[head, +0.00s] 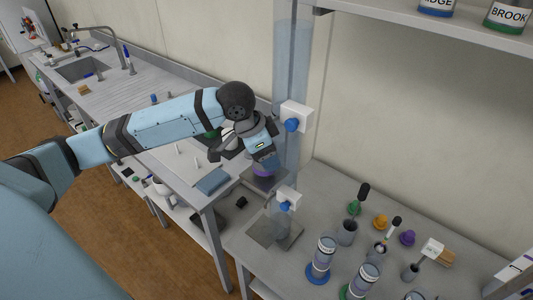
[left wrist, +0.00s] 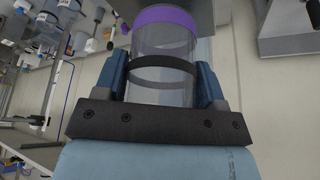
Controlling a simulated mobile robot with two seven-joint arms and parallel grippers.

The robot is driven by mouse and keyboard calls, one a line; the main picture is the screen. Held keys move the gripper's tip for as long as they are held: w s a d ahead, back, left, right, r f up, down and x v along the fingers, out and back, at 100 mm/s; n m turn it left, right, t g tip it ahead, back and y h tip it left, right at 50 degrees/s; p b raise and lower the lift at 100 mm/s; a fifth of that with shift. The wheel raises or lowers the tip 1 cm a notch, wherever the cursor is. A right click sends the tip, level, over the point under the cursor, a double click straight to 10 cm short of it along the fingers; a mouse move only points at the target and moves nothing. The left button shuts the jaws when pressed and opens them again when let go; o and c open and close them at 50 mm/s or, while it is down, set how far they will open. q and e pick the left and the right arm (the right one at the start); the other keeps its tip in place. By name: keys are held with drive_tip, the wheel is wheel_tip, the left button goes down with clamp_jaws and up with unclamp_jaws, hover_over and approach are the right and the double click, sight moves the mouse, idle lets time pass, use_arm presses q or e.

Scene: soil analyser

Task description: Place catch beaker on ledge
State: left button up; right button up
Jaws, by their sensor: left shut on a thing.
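My left gripper (head: 268,160) is shut on the catch beaker, a clear cylinder with a black band around it and a purple end. In the left wrist view the beaker (left wrist: 163,88) sits between the two blue fingers of my left gripper (left wrist: 161,82). In the head view only the beaker's purple end (head: 263,171) shows clearly, just below the fingers. It is held in the air beside a tall clear column (head: 291,55). A grey square ledge (head: 289,241) lies lower, at the foot of the column. My right gripper is not in view.
White brackets with blue knobs (head: 292,125) hold the column close to my gripper. Labelled cylinders (head: 321,262) and holders with tools (head: 347,232) stand on the right counter. A blue-grey block (head: 211,181) lies on the left bench. A shelf (head: 430,28) overhangs at upper right.

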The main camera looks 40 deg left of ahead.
use_arm(q)
drive_tip(key=shift+w+d+f, duration=0.1)
drive_tip(key=shift+f, duration=0.6)
drive_tip(key=shift+f, duration=0.1)
drive_tip(key=o, duration=0.7)
drive_tip(key=shift+o, duration=0.2)
